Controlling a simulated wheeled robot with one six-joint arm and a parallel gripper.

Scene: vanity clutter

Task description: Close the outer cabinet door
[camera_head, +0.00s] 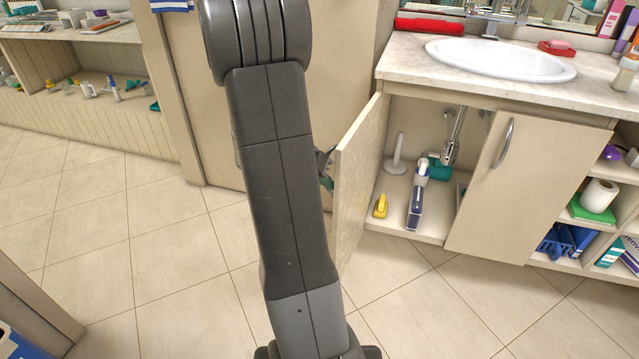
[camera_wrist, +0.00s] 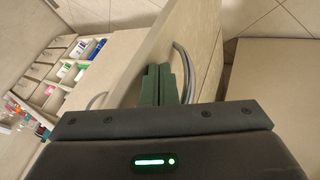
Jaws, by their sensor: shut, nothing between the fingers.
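In the head view, the left cabinet door (camera_head: 360,182) under the sink stands open, swung out toward me. The right cabinet door (camera_head: 532,185) has a curved metal handle and looks shut or nearly so. My gripper (camera_head: 326,168) shows in part behind my arm, on the outer side of the open door. In the wrist view, my gripper's dark fingers (camera_wrist: 162,84) are together and empty. They overlap the open door's panel (camera_wrist: 207,38) near its edge, just left of its curved handle (camera_wrist: 184,68). I cannot tell whether they touch the door.
The sink (camera_head: 500,60) is above. Open shelves with a paper roll (camera_head: 599,195) stand at right. Tiled floor (camera_head: 130,240) is clear at left.

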